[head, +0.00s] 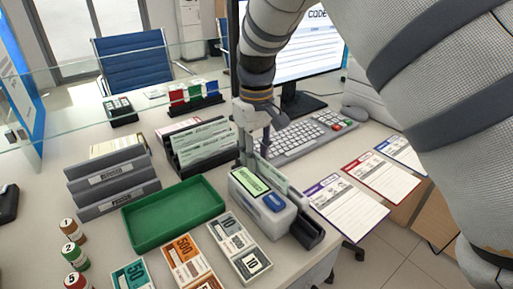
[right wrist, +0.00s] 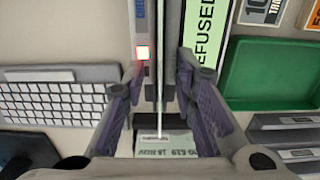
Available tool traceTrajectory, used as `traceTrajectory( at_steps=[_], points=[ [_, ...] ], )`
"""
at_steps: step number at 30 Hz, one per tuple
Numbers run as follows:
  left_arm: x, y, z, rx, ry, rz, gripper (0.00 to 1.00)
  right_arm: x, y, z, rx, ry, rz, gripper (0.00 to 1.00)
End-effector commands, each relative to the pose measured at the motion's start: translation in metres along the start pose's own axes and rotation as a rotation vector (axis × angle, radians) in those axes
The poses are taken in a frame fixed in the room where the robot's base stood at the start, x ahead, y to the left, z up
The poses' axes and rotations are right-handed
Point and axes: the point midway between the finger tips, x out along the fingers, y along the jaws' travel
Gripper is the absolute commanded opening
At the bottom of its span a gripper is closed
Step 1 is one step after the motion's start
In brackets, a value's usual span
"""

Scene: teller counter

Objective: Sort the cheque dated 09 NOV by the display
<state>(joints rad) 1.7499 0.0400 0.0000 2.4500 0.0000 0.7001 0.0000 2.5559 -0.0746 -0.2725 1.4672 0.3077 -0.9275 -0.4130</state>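A white cheque reader (head: 262,205) stands on the counter. Its green display (head: 250,182) reads "REFUSED" in the right wrist view (right wrist: 207,40). A pale cheque (head: 272,178) stands on edge at the reader's slot. In the right wrist view a thin upright sheet (right wrist: 159,95) runs between my fingers, with a printed cheque (right wrist: 163,145) below; its date is too small to read surely. My right gripper (right wrist: 162,85) is open, its fingers either side of the sheet, apart from it. More cheques (head: 205,140) stand in a dark rack. My left gripper is not in view.
Two grey labelled holders (head: 118,197), the upper one probably marked "REFUSED", stand left of an empty green tray (head: 180,214). Banknote stacks (head: 238,245) lie in front. A keyboard (head: 300,137) sits behind the reader, and printed sheets (head: 345,207) lie to its right.

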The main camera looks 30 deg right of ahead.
Motion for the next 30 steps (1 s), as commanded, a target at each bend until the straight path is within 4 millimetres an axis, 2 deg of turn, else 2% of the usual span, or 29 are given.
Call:
traceTrajectory(
  at_steps=[2, 5, 6, 17, 30],
  points=[
    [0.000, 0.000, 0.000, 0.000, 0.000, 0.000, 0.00, 0.000, 0.000, 0.000, 0.000, 0.000, 0.000, 0.26],
    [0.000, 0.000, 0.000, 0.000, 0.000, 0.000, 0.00, 0.000, 0.000, 0.000, 0.000, 0.000, 0.000, 0.03],
    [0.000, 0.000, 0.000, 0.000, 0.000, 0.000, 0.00, -0.001, 0.000, 0.000, 0.000, 0.000, 0.000, 0.00],
    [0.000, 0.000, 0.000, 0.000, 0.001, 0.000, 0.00, -0.002, 0.000, 0.000, 0.000, 0.001, 0.000, 0.00],
    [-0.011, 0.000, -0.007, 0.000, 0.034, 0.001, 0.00, -0.031, 0.000, 0.000, 0.000, 0.005, 0.000, 0.00]
  ],
)
